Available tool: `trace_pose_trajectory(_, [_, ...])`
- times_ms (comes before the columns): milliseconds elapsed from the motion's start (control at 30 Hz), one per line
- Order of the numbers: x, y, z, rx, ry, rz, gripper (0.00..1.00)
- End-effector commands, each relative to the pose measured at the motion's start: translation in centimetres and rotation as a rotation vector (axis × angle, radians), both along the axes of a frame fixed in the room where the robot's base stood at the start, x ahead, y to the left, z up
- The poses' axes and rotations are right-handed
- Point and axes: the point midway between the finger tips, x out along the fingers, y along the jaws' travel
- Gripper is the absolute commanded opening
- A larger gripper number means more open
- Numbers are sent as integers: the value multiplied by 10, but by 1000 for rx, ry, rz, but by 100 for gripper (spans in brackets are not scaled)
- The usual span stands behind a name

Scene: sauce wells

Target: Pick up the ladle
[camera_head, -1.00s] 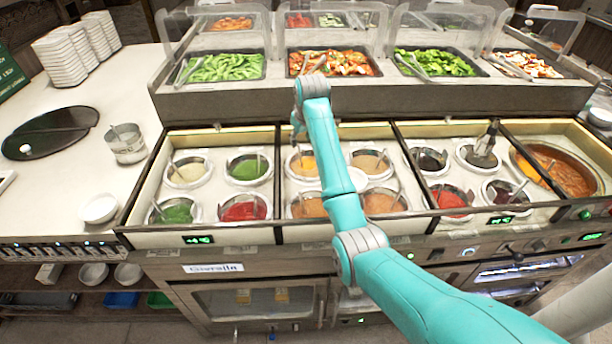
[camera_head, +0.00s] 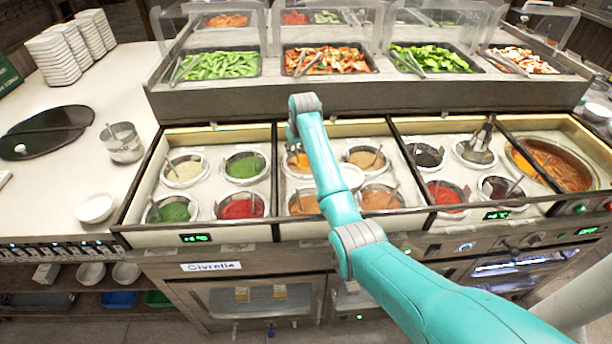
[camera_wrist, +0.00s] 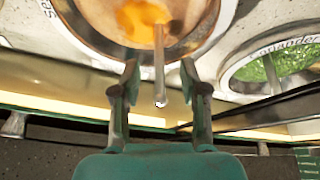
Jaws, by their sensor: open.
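The ladle (camera_wrist: 159,82) stands in a steel well of orange sauce (camera_wrist: 140,15), its thin pale handle pointing toward my gripper in the wrist view. My gripper (camera_wrist: 159,66) is open, with one finger on each side of the handle and a visible gap to both. The handle's end shows between the fingers; the bowl is hidden in the sauce. In the head view, my gripper (camera_head: 293,142) hangs over the back-left well (camera_head: 299,162) of the middle section, partly hidden by my arm.
A green sauce well (camera_head: 245,167) with its own ladle lies to the left, past a dark divider. Other sauce wells surround mine closely. A raised shelf of food trays (camera_head: 328,62) stands behind. The white counter (camera_head: 60,185) at left has free room.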

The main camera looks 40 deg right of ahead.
Motion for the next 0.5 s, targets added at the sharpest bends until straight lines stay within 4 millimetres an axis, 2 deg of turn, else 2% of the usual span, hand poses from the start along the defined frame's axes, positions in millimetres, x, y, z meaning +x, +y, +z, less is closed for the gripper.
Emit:
trace_pose_trajectory(33, [0, 0, 0, 0, 0, 0, 39])
trace_pose_trajectory(200, [0, 0, 0, 0, 0, 0, 0])
trace_pose_trajectory(500, [0, 0, 1, 0, 0, 0, 0])
